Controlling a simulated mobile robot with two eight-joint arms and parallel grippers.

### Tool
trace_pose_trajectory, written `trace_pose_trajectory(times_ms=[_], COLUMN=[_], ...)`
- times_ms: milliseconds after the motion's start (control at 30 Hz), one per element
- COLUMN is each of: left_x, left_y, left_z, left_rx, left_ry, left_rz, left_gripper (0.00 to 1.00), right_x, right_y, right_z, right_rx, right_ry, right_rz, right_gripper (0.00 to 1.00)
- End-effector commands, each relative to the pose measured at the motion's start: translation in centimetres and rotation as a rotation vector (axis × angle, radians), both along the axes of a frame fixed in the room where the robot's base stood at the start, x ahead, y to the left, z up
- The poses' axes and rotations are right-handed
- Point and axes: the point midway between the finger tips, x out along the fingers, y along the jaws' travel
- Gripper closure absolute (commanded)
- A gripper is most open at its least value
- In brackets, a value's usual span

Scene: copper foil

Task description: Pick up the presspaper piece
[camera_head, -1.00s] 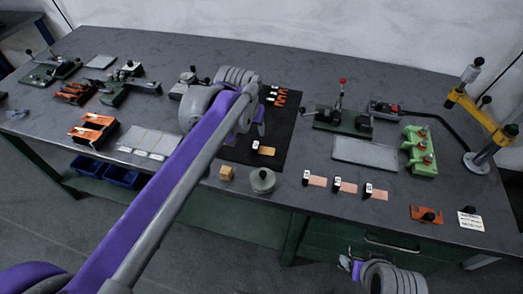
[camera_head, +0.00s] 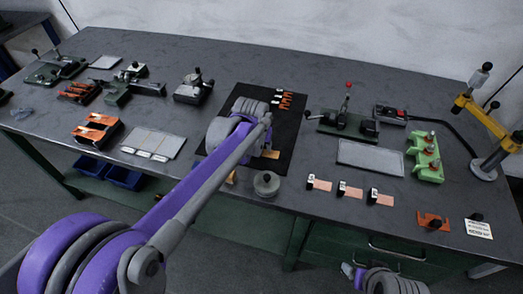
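I cannot tell for sure which item is the presspaper piece; a small tan piece (camera_head: 270,154) lies on the black mat (camera_head: 285,135) near its front edge, partly hidden by my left arm. My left arm reaches from the lower left over the mat, its wrist (camera_head: 238,128) above and left of the tan piece. The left fingers are hidden behind the wrist. My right gripper (camera_head: 347,270) shows only partly at the bottom, in front of the table and apart from everything on it.
A grey round weight (camera_head: 266,184) stands on the table's front edge, with a mostly hidden tan block (camera_head: 232,177) beside it. Copper strips with black clips (camera_head: 319,184) lie to the right. Orange-and-black pieces (camera_head: 283,101) sit at the mat's back. A lever press (camera_head: 345,118) stands behind a grey plate (camera_head: 370,157).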

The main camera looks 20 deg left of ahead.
Motion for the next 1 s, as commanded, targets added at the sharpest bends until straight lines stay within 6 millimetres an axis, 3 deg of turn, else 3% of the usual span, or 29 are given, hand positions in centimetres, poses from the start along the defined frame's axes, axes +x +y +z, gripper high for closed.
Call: trace_pose_trajectory(times_ms=[133, 433, 833, 1000], left_x=[0.0, 0.0, 0.0, 0.0], left_y=[0.0, 0.0, 0.0, 0.0], left_z=[0.0, 0.1, 0.2, 2.0], left_rx=[0.000, 0.000, 0.000, 0.000], left_ry=[0.000, 0.000, 0.000, 0.000], left_rz=[0.000, 0.000, 0.000, 0.000], left_gripper=[0.46, 1.00, 1.00, 1.00], right_x=[0.0, 0.0, 0.0, 0.0], right_y=[0.0, 0.0, 0.0, 0.0], right_z=[0.0, 0.0, 0.0, 0.3], right_rx=[0.000, 0.000, 0.000, 0.000], right_ry=[0.000, 0.000, 0.000, -0.001], right_rz=[0.000, 0.000, 0.000, 0.000], right_gripper=[0.26, 0.26, 0.26, 0.26])
